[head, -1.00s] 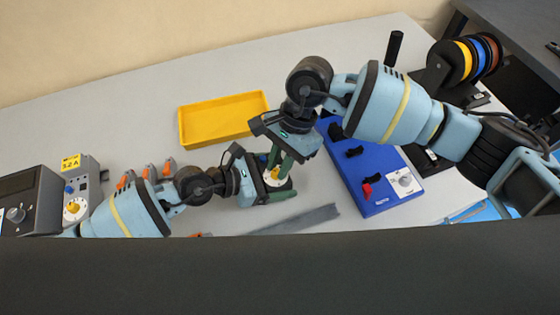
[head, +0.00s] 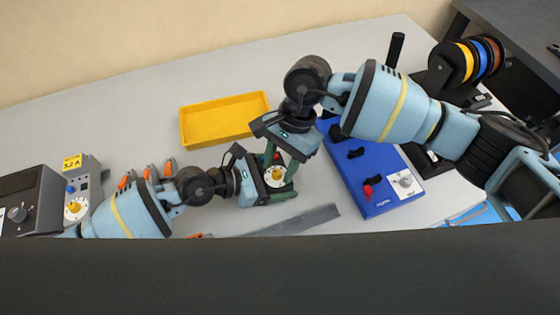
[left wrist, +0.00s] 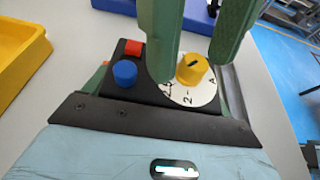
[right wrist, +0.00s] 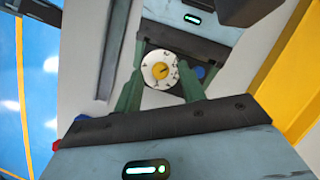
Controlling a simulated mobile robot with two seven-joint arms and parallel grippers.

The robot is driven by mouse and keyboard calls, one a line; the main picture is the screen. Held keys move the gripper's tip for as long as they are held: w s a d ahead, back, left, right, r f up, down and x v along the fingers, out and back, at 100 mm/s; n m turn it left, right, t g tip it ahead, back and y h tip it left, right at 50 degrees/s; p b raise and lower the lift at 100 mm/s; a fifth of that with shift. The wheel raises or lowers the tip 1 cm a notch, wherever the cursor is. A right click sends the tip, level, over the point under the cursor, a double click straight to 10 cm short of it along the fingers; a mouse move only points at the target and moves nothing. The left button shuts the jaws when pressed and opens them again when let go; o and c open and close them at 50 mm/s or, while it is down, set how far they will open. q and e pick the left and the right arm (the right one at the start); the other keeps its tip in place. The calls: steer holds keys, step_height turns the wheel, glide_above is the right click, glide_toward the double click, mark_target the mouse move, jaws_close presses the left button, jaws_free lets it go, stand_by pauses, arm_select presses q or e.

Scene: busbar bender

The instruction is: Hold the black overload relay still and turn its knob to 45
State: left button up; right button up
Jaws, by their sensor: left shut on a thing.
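The black overload relay (left wrist: 150,92) has a red button, a blue button and a yellow knob (left wrist: 192,68) on a white dial (left wrist: 205,92). My left gripper (head: 280,190) is shut on the relay's body, which stands on the table. My right gripper (head: 280,160) is above the dial, its green fingers spread to either side of the knob and apart from it. The knob also shows between these fingers in the right wrist view (right wrist: 161,71). A dark pointer line is on the knob; the number it points at is too small to read.
A yellow tray (head: 187,128) lies behind the grippers. A blue panel (head: 375,203) with black parts and a dial is at the right. A grey metal bar (head: 305,220) lies in front. A grey device with a 3.2 A label (head: 72,162) stands at the left.

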steer(key=v, duration=1.2)
arm_select(q)
steer(key=o, duration=1)
steer(key=v, duration=1)
steer(key=shift+a, duration=0.25)
steer(key=shift+s+a+r, duration=0.3)
steer(key=shift+a+r, duration=0.2)
steer(key=shift+a, duration=0.1)
